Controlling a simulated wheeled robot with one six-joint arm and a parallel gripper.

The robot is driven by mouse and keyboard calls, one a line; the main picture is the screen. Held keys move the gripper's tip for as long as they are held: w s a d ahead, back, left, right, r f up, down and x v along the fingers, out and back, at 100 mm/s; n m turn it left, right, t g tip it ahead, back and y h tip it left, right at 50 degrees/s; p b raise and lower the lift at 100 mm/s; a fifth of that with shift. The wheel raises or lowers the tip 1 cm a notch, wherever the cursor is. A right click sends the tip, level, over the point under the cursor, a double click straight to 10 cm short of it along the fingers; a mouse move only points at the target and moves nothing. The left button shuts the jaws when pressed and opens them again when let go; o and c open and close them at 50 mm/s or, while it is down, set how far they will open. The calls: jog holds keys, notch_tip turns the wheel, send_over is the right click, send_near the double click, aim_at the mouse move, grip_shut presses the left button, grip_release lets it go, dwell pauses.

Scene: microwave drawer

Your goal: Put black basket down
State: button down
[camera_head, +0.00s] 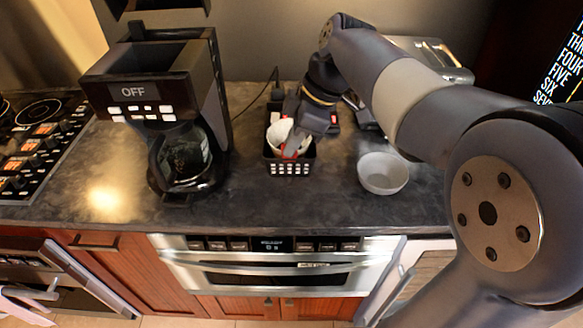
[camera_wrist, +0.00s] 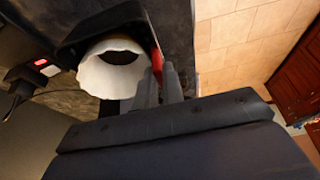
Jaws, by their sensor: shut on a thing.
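The black basket (camera_head: 289,170) is at the middle of the dark counter, with a grid of light openings in its front wall. It looks upright; I cannot tell whether its base touches the counter. A white cup-like vessel (camera_head: 277,137) sits inside it. In the wrist view, the white vessel (camera_wrist: 112,72) shows a scalloped rim, and the dark basket wall (camera_wrist: 98,28) curves around it. My gripper (camera_head: 294,151) reaches down at the basket's right side and is shut on its wall. The fingers (camera_wrist: 159,82) also show in the wrist view, beside a red part; the exact contact is partly hidden.
A coffee maker (camera_head: 150,85) with a glass pot stands left of the basket. A grey bowl (camera_head: 383,173) is to the right. A wall outlet with a cord is behind. The microwave drawer (camera_head: 275,265) is shut below the counter edge. Counter in front of the basket is clear.

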aim_at(298, 160)
jog(key=shift+f, duration=3.55)
jog(key=shift+f, duration=0.2)
jog(key=c, duration=1.5)
grip_release()
jog(key=shift+c, duration=0.2)
jog(key=shift+r, duration=0.1)
jog(key=v, duration=1.2)
jog(key=shift+r, duration=0.15)
